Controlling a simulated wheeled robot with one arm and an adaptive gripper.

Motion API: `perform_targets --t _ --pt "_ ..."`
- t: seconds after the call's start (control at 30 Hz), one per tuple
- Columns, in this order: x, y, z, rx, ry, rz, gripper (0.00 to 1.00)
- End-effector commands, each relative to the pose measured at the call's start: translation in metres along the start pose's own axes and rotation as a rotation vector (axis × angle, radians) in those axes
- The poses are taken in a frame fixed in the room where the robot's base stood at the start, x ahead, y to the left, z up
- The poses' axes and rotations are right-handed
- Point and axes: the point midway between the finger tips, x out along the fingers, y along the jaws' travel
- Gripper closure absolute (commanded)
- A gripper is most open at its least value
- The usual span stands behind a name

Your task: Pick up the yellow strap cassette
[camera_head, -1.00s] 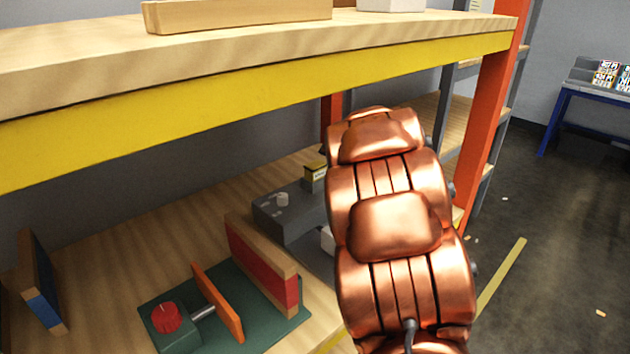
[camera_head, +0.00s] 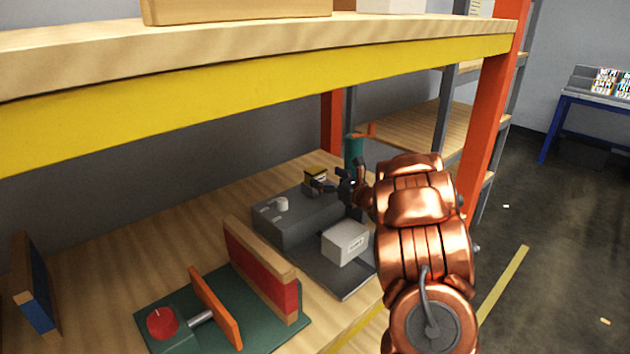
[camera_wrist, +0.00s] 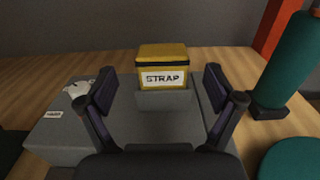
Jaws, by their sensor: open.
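The yellow strap cassette (camera_wrist: 163,66) is a small box with a yellow top and a white label reading "STRAP". It sits upright in a slot of the grey machine (camera_wrist: 85,128), and its lower part is hidden by the slot wall. In the head view the cassette (camera_head: 316,174) shows small at the machine's back, with the grey machine (camera_head: 290,222) below it. My gripper (camera_wrist: 160,88) is open and empty, its two fingers on either side of the cassette in the wrist picture and nearer the camera. In the head view my gripper (camera_head: 330,186) is close to the cassette.
A teal cylinder (camera_wrist: 293,50) stands right of the cassette. A white box (camera_head: 345,242) sits on the machine's front plate. A green fixture with a red knob (camera_head: 162,322) and orange plate lies front left. The yellow-edged upper shelf (camera_head: 260,92) hangs above; an orange post (camera_head: 490,120) stands right.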

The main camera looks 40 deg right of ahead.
Motion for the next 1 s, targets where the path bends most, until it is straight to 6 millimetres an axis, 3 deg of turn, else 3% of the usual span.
perform_targets --t 0.53,0.87,1.0 --pt "0.048 -0.002 -0.001 0.002 0.000 -0.001 0.08" --pt "0.053 -0.002 -0.003 0.001 0.003 -0.003 0.08" --pt "0.053 -0.002 -0.003 0.001 0.002 -0.003 0.20"
